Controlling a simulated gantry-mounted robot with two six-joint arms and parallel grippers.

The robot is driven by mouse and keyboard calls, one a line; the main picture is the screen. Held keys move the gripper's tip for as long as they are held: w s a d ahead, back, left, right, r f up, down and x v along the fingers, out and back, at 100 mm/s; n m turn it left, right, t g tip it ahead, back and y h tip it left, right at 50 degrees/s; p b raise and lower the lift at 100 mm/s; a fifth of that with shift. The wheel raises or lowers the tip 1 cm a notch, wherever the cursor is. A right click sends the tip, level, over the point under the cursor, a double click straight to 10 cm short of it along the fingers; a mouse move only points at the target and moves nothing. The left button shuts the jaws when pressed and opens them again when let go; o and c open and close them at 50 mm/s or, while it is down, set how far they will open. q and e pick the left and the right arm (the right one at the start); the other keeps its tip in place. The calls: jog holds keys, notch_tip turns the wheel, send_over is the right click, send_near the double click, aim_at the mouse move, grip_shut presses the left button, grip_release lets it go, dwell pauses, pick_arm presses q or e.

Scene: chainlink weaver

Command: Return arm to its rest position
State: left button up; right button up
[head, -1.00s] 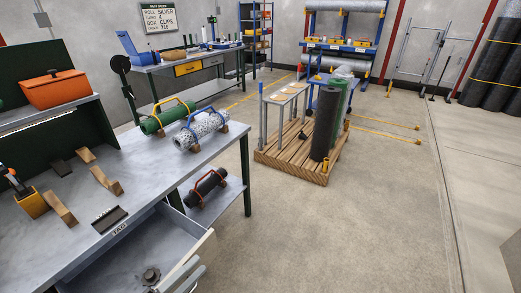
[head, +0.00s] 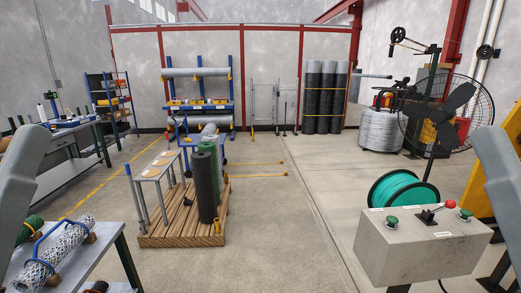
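Two smooth grey links of my arms show in the head view, my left arm (head: 22,175) at the left edge and my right arm (head: 500,190) at the right edge. Both are upright and cut off by the frame. Neither gripper is in view, so I cannot see their fingers or whether they hold anything.
A control box (head: 424,248) with buttons stands at the front right, below a green wire spool (head: 404,190) and a black fan (head: 446,112). A workbench (head: 85,272) holds mesh rolls at the lower left. A wooden pallet (head: 160,240) stands mid-left. The central floor is clear.

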notch_tip(320, 180, up, 33)
jog(key=p, duration=3)
jog(key=shift+w, duration=0.1)
notch_tip(320, 180, down, 54)
jog(key=b, duration=5.4)
jog(key=shift+f+b, duration=0.25)
jog(key=shift+b, duration=0.05)
